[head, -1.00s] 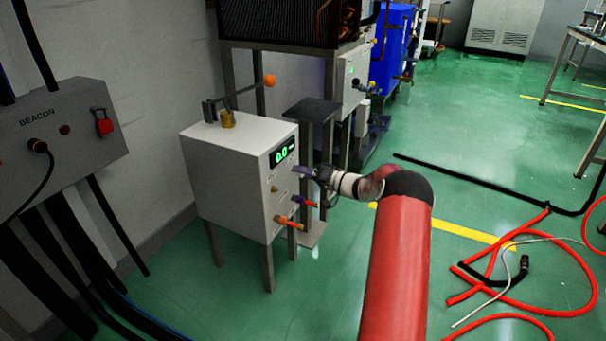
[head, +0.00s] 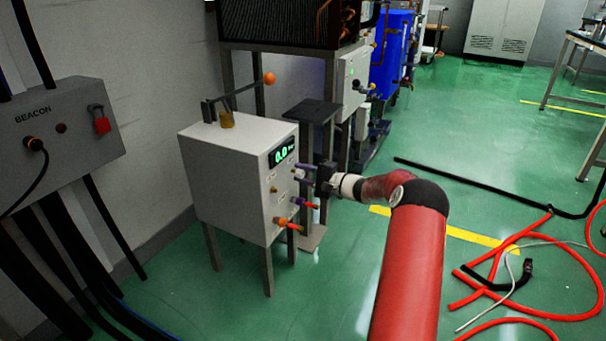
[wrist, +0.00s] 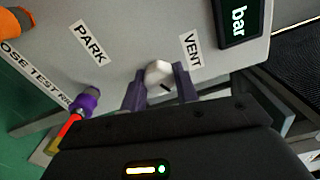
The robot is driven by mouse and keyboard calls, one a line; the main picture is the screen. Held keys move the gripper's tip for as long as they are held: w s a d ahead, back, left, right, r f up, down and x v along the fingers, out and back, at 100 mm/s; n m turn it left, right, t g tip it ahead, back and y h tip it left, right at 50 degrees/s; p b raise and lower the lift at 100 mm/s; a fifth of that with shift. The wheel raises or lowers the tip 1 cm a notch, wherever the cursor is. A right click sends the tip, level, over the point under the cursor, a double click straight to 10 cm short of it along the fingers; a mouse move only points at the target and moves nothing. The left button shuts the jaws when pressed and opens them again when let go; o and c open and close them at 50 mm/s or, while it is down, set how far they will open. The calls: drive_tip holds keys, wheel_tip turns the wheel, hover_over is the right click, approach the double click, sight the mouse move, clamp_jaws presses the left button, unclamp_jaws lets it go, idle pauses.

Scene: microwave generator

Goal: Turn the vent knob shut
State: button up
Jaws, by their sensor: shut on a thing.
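The vent knob (wrist: 157,72) is a small white knob with a dark mark. In the wrist view it sits between the PARK label (wrist: 88,44) and the VENT label (wrist: 190,50). My gripper (wrist: 160,84) has one purple-grey finger on each side of it and is shut on it. In the head view, my gripper (head: 301,172) reaches the front panel of the white box (head: 222,180), just below the green display (head: 283,152). The fingers partly hide the knob there. The mark's exact pointing direction is hard to tell.
Below my gripper, a purple fitting (head: 299,201) and an orange fitting (head: 281,222) with red ends stick out of the panel. A dark-topped stand (head: 313,110) is close behind. A lever with an orange ball (head: 269,79) tops the box. Red hoses (head: 500,290) lie on the floor at right.

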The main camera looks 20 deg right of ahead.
drive_tip(key=m+p, duration=0.1)
drive_tip(key=m, duration=0.4)
drive_tip(key=shift+f+p, duration=0.1)
drive_tip(key=shift+p, duration=0.2)
idle(0.4)
drive_tip(key=o, duration=1)
drive_tip(key=v, duration=0.7)
drive_tip(key=shift+s+d, duration=0.25)
drive_tip(key=shift+s, duration=0.1)
